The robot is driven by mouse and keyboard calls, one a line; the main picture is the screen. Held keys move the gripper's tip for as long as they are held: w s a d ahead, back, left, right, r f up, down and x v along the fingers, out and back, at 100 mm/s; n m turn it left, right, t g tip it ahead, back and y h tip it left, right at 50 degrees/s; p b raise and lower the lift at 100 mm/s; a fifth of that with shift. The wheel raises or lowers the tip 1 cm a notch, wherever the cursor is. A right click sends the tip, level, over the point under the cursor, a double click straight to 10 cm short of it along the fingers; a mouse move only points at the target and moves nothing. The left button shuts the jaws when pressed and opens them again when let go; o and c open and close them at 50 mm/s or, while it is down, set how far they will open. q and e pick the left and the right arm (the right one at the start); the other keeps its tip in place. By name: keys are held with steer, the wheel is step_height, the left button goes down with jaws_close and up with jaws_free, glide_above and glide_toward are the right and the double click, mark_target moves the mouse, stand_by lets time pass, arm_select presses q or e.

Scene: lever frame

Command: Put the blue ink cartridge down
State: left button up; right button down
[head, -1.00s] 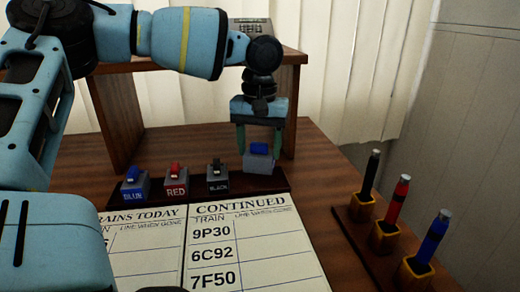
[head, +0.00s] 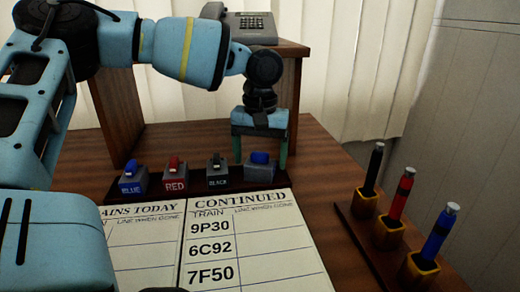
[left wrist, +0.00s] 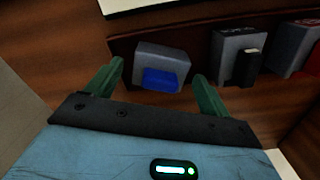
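The blue ink cartridge, a grey block with a blue top (head: 260,168), stands upright at the right end of the dark wooden rack (head: 206,187). It also shows in the left wrist view (left wrist: 163,70). My left gripper (head: 260,160) is open, with one green finger on each side of the cartridge and gaps between. The left wrist view shows the two fingers (left wrist: 160,84) spread apart, with the cartridge between and just beyond their tips. My right gripper is not in view.
Levers labelled BLUE (head: 132,180), RED (head: 175,176) and BLACK (head: 217,174) stand left on the rack. An open train register (head: 255,245) lies in front. A pen stand (head: 372,245) with black, red and blue pens is at right. A telephone (head: 250,27) sits on the shelf behind.

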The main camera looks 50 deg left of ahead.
mark_target(260, 153)
arm_select(q)
steer(key=shift+r, duration=0.35)
step_height(260, 153, up, 12)
steer(key=p, duration=0.4)
steer(key=shift+f, duration=0.2)
